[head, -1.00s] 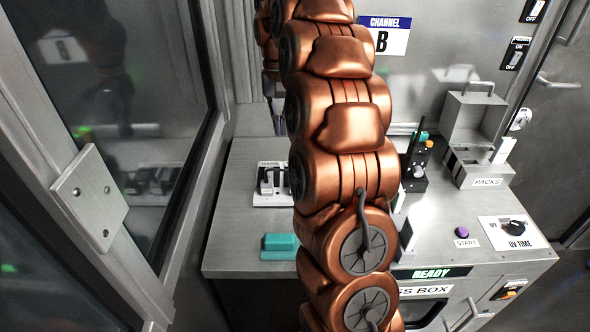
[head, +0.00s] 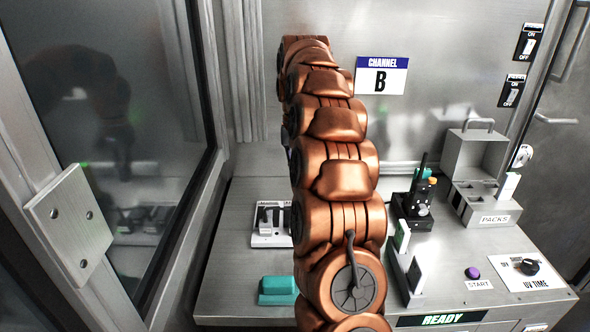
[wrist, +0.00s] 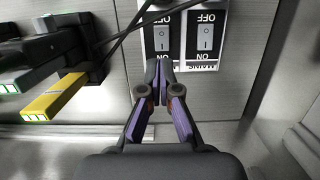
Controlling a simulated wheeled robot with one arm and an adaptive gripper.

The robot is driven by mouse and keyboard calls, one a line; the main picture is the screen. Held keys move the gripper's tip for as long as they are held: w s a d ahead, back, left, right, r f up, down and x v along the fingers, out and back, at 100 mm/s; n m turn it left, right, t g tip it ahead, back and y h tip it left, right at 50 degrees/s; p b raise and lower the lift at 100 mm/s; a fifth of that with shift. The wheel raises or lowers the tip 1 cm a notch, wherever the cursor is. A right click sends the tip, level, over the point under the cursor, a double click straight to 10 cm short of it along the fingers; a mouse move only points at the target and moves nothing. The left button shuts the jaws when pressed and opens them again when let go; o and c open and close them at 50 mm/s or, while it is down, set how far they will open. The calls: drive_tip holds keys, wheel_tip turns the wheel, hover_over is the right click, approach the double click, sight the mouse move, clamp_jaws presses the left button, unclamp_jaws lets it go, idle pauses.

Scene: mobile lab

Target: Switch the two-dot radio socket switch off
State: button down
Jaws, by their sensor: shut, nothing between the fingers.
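In the wrist view, two rocker switches sit side by side on black-and-white plates, their ON and OFF lettering upside down: a left switch (wrist: 162,38) and a right switch (wrist: 205,38). I see no dot marks, so I cannot tell which is the two-dot one. My gripper (wrist: 160,72) is shut and empty, its purple-grey fingertips overlapping the lower edge of the left plate; contact is unclear. In the head view, a small labelled panel with rockers (head: 268,216) is partly hidden behind my arm, and my gripper is hidden too.
In the wrist view, a black device (wrist: 60,45) with thin rods and a yellow block (wrist: 52,98) are at left. In the head view, a teal block (head: 278,290), a black radio (head: 412,205) and a packs box (head: 480,200) stand on the bench. A glass door is left.

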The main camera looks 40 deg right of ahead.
drive_tip(key=shift+s+a+f+p, duration=0.2)
drive_tip(key=shift+s+f, duration=0.05)
drive_tip(key=shift+f, duration=1.4)
drive_tip(key=shift+s+a+f+p, duration=0.15)
drive_tip(key=shift+s+a+f, duration=0.1)
drive_tip(key=shift+f, duration=1.35)
drive_tip(key=shift+s+a+f+p, duration=0.15)
drive_tip(key=shift+s+f+p, duration=0.1)
drive_tip(key=shift+f, duration=1.4)
drive_tip(key=shift+f, duration=0.15)
